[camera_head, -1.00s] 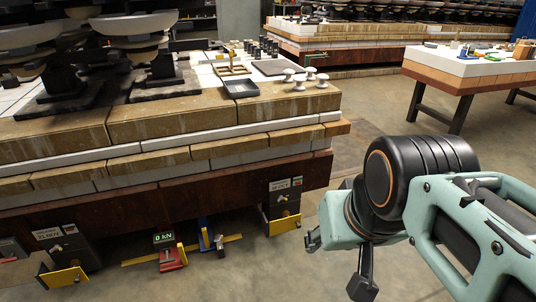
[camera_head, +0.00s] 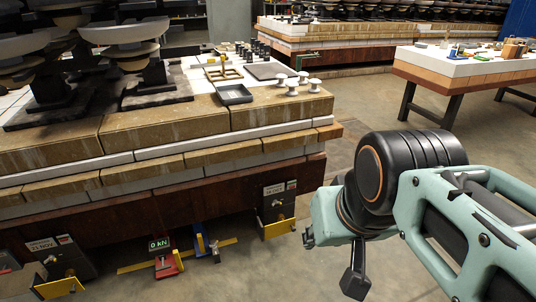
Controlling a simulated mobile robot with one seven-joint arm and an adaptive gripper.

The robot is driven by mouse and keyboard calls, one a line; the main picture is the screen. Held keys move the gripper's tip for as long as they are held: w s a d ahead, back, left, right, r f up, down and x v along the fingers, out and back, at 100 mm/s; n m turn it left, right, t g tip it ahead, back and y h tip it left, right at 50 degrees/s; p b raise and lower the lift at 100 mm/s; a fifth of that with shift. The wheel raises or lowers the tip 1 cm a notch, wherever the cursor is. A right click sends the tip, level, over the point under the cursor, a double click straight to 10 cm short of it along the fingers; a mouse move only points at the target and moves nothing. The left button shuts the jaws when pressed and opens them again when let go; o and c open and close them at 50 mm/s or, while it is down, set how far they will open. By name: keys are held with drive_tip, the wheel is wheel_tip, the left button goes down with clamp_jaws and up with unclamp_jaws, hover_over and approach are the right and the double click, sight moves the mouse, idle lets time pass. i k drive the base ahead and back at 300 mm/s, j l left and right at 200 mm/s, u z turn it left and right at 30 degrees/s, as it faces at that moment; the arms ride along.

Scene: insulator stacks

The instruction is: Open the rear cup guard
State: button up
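Two dark labelled boxes with yellow-edged plates are fixed low along the near table's side. One box (camera_head: 278,200) is at the table's right corner, with its yellow-edged plate (camera_head: 279,229) sticking out at its base. The other box (camera_head: 62,257) is at the lower left, with a similar plate (camera_head: 62,287). I cannot tell which is the rear cup guard; both plates look lowered or flat in front of their boxes. My gripper (camera_head: 335,258) is at the end of my teal and black arm, right of the right box and apart from it.
Between the boxes are a red unit (camera_head: 166,258) reading 0 kN, a blue clamp (camera_head: 201,240) and a yellow bar (camera_head: 135,267). The near table (camera_head: 150,125) carries insulator stacks, trays and white knobs. Another table (camera_head: 470,70) stands at the back right. The floor between is clear.

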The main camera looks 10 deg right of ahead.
sight(278, 229)
drive_tip(key=i+j, duration=0.25)
drive_tip(key=i, duration=0.15)
drive_tip(key=i+j+z, duration=0.1)
drive_tip(key=i+j, duration=0.15)
drive_tip(key=i, duration=0.15)
